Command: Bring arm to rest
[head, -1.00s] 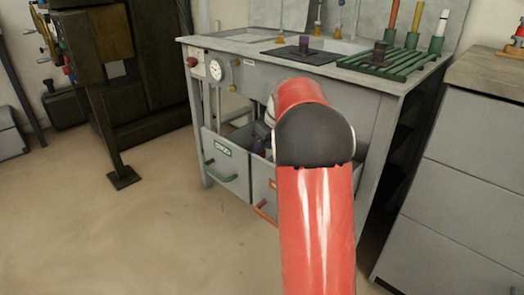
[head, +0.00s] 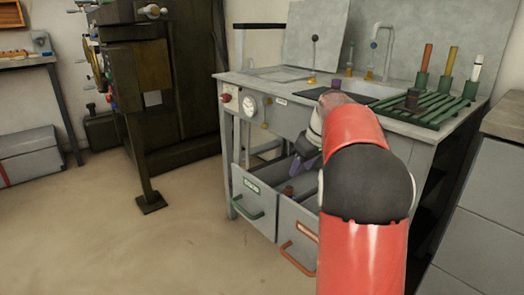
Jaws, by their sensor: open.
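My red and black arm (head: 362,230) rises from the bottom right of the head view and reaches toward the grey sink bench (head: 285,105). My gripper (head: 304,158) shows in part as a dark grey shape left of the arm, over the open drawers at the bench front. It is open, and I see nothing held in it. Its fingertips are small and hard to make out. The arm hides part of the bench front and the right drawer.
A green-handled drawer (head: 252,193) and an orange-handled drawer (head: 295,235) stand out from the bench. A green rack (head: 432,108) with coloured cylinders stands on top. A dark machine (head: 165,90) is at left, grey cabinets (head: 485,215) at right.

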